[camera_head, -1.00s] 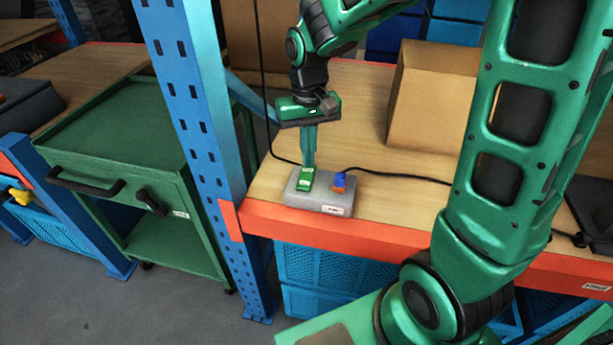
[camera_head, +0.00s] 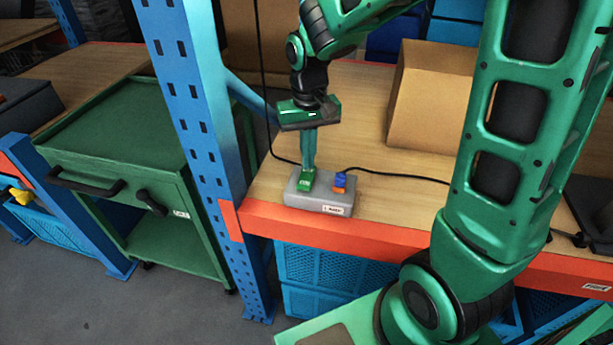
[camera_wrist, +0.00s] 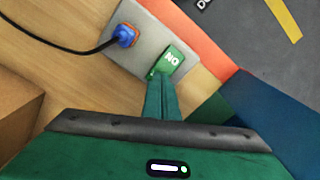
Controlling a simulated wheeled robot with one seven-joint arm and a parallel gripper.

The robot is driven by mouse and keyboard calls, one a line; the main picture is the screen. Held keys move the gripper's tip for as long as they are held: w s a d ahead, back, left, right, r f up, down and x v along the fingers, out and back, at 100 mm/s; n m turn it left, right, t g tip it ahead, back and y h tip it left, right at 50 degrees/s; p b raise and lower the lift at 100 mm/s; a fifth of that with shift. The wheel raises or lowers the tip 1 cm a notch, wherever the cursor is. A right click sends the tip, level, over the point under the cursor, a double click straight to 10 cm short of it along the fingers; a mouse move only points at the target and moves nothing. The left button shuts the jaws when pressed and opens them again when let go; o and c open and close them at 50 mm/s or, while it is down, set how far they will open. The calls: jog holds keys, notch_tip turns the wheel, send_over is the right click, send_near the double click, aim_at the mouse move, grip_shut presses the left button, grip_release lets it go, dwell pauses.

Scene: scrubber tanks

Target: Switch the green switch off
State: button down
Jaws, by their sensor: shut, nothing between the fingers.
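The green switch (camera_head: 305,183) sits on the left part of a grey box (camera_head: 320,203) on the wooden shelf. In the wrist view the switch (camera_wrist: 172,61) shows white lettering and lies just beyond my fingertips. My gripper (camera_head: 309,166) is shut and empty, pointing down. Its fingertips are at the far end of the switch and appear to touch it; exact contact is hard to tell. The fingers hide part of the switch's far edge.
A blue and orange plug (camera_head: 340,183) with a black cable stands on the box, right of the switch. A cardboard box (camera_head: 430,98) is at the back right. A blue perforated post (camera_head: 190,110) rises at the left. The shelf has an orange front edge (camera_head: 390,245).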

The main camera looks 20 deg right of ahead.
jog(key=shift+f, duration=0.95)
dwell(0.6)
notch_tip(320, 180, up, 7)
dwell(1.0)
